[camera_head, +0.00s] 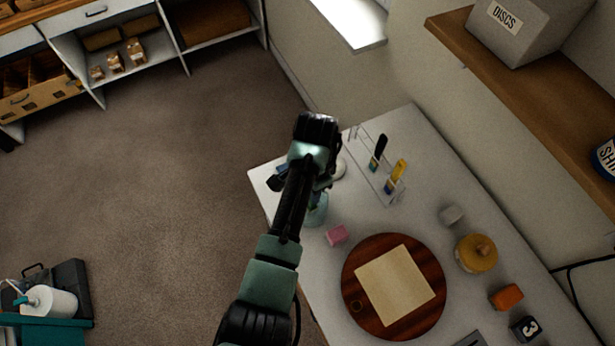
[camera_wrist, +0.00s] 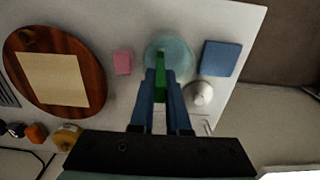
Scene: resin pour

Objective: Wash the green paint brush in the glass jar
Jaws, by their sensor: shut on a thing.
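The green paint brush (camera_wrist: 160,74) is between the two blue fingers of my gripper (camera_wrist: 160,94), which are shut on it. The glass jar (camera_wrist: 168,48) is pale teal and lies behind the brush in the wrist view. The brush overlaps the jar's outline there, but I cannot tell how deep its bristles are or whether they touch liquid. In the head view the jar (camera_head: 317,212) shows partly beside my arm on the white table. The brush is hidden by my arm in the head view.
A pink block (camera_head: 336,235) and a round wooden board (camera_head: 354,308) with a beige sheet (camera_head: 396,286) are near the jar. A rack (camera_head: 366,176) holds a black-handled brush (camera_head: 378,151) and a yellow brush (camera_head: 396,176). A blue square (camera_wrist: 221,57) and white knob (camera_wrist: 200,94) flank the jar.

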